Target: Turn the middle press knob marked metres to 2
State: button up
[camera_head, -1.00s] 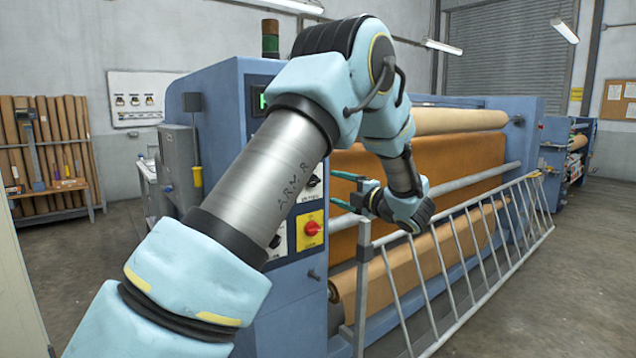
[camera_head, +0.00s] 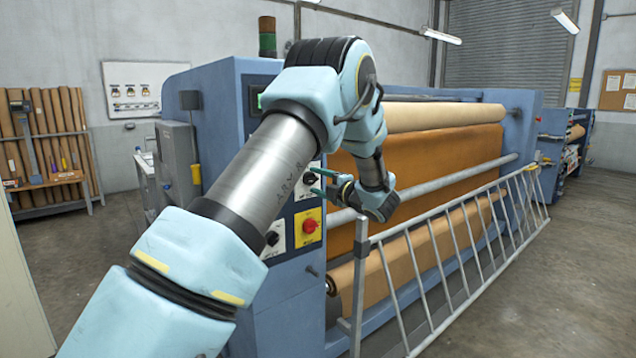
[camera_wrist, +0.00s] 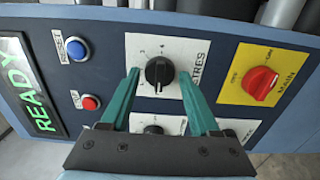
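The metres knob (camera_wrist: 159,71) is round and black on a white plate with small numbers in the wrist view. The plate's lettering runs sideways there. I cannot read for certain which number its pointer faces. My gripper (camera_wrist: 158,77) is open, with one teal finger on each side of this knob. I cannot tell whether the fingertips touch it. In the head view, my gripper (camera_head: 313,181) is at the white plate on the press's end panel, and my arm hides part of that panel.
A red knob on a yellow plate (camera_wrist: 260,83) is right of the metres knob in the wrist view. Another black knob (camera_wrist: 153,130) is partly hidden by my gripper. Blue (camera_wrist: 77,48) and red (camera_wrist: 90,102) buttons sit left. A metal guard rail (camera_head: 440,262) stands before the rollers.

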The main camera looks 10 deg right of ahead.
grip_shut()
jog(key=shift+m, duration=0.3)
jog(key=shift+s+f+m+p, duration=0.1)
jog(key=shift+m+p, duration=0.55)
jog(key=shift+m, duration=3.6)
jog(key=shift+f+m+p, duration=0.1)
jog(key=shift+m+p, duration=0.55)
jog(key=shift+m, duration=3.6)
jog(key=shift+o, duration=1.5)
grip_release()
